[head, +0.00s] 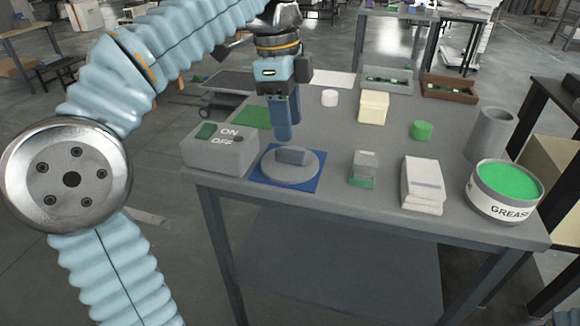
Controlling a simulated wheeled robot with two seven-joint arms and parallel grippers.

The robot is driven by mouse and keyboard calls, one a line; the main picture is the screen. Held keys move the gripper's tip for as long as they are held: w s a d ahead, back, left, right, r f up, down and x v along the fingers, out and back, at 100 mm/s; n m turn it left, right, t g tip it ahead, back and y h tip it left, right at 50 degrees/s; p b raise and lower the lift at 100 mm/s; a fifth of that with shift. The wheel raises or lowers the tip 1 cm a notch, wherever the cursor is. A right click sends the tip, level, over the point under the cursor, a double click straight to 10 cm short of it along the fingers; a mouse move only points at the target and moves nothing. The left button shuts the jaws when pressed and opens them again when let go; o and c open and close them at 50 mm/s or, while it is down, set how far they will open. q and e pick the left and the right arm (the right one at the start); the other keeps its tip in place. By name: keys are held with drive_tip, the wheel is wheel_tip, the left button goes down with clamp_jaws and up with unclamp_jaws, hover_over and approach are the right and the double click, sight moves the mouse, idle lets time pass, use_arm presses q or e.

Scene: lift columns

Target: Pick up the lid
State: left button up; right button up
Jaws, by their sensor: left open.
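The lid (275,171) is a round grey disc with a raised block-shaped handle (291,156). It lies on a blue square mat (317,182) at the front left of the grey table. My left gripper (285,135) points down just above the handle. Its blue fingers look apart from the handle, and nothing shows between them. From this angle the fingers overlap, so the gap between them is hidden. My right gripper is not in view.
An ON/OFF switch box (222,148) stands close left of the lid. A green-and-grey block (364,168), a stack of white pads (423,185) and a grease tin (503,192) stand to the right. Further back are a yellow block (373,106), a green cylinder (421,130) and trays (449,87).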

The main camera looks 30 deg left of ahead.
sight(290, 151)
use_arm(q)
wheel_tip(290, 151, down, 6)
drive_tip(key=shift+w+r+b, duration=0.15)
drive_tip(key=shift+r+b, duration=0.1)
drive_tip(key=shift+b, duration=0.45)
drive_tip(key=shift+f, duration=0.45)
clamp_jaws()
